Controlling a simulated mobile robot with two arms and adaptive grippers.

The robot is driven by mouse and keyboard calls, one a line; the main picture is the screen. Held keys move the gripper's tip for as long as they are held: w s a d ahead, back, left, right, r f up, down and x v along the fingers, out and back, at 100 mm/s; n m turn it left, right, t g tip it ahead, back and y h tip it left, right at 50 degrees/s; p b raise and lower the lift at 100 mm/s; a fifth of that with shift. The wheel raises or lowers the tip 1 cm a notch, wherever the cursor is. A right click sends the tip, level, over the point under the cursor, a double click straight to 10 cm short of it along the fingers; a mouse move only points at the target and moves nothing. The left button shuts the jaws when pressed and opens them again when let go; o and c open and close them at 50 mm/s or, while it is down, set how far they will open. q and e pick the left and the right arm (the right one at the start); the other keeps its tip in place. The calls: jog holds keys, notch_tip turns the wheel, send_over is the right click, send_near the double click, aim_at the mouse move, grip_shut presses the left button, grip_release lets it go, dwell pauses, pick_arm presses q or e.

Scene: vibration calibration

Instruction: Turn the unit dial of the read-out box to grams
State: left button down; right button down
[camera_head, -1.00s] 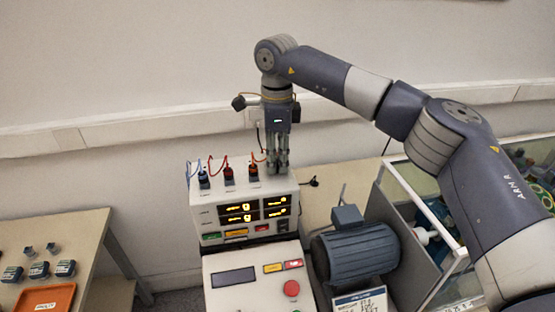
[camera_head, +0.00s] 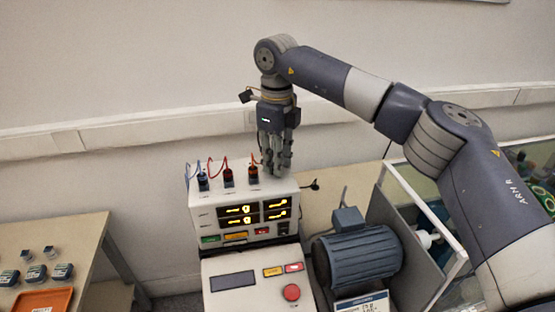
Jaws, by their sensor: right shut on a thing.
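The white read-out box (camera_head: 203,224) stands on the bench, with several lit amber displays on its front. Several dark plugs with blue and red leads, one of them a plug (camera_head: 228,176), stand in its top. My right gripper (camera_head: 276,170) points straight down at the right end of the box's top, its fingers closed together. The unit dial is not visible; the fingers hide what they hold there. My left gripper is not in view.
A control panel with a red button (camera_head: 291,292) stands in front of the box. A blue-grey motor (camera_head: 360,255) and a glass-sided case (camera_head: 412,215) are to the right. A side table (camera_head: 75,232) with small blocks and an orange tray (camera_head: 43,301) is at left.

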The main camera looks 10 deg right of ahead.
jog(key=shift+w+r, duration=0.15)
jog(key=shift+r, duration=0.1)
jog(key=c, duration=1.5)
grip_release()
jog(key=shift+c, duration=0.2)
jog(key=shift+o, duration=1)
jog(key=shift+a+f, duration=0.1)
jog(key=shift+f, duration=0.05)
notch_tip(320, 180, up, 12)
